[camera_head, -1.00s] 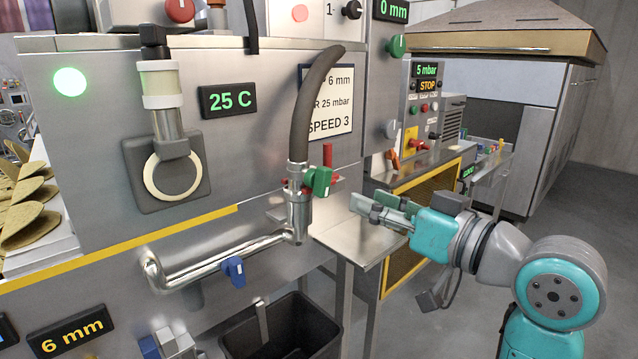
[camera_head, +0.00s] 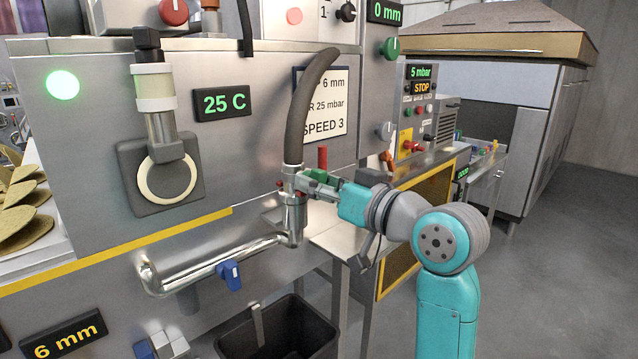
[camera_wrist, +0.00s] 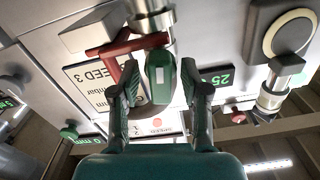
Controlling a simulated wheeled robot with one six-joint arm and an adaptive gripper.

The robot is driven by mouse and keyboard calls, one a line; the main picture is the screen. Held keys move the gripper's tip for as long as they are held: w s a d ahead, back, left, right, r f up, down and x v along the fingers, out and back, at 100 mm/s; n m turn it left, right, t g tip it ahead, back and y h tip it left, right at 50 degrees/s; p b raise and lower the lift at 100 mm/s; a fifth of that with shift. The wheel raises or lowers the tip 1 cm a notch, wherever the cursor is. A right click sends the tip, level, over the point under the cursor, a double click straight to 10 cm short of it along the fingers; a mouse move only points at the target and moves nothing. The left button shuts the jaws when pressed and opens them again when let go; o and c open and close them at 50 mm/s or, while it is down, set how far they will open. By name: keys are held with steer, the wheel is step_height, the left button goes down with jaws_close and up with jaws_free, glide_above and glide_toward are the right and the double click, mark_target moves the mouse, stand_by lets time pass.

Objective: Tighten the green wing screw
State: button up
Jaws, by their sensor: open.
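The green wing screw (camera_head: 319,176) sits on the steel pipe fitting below the black hose, and my gripper partly covers it in the head view. In the wrist view the green wing screw (camera_wrist: 161,76) stands upright between the two fingers. My gripper (camera_head: 318,186) is open, with its fingers on either side of the screw; in the wrist view my gripper (camera_wrist: 160,90) shows gaps beside the screw. I cannot tell whether either finger touches it.
A red handle (camera_head: 323,157) stands right beside the screw and crosses close to the left finger in the wrist view (camera_wrist: 128,46). The black hose (camera_head: 309,105) rises above. A blue valve (camera_head: 230,274) hangs on the pipe (camera_head: 200,272) below. A dark bin (camera_head: 300,330) stands beneath.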

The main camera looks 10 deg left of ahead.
jaws_close()
steer(key=shift+m, duration=0.3)
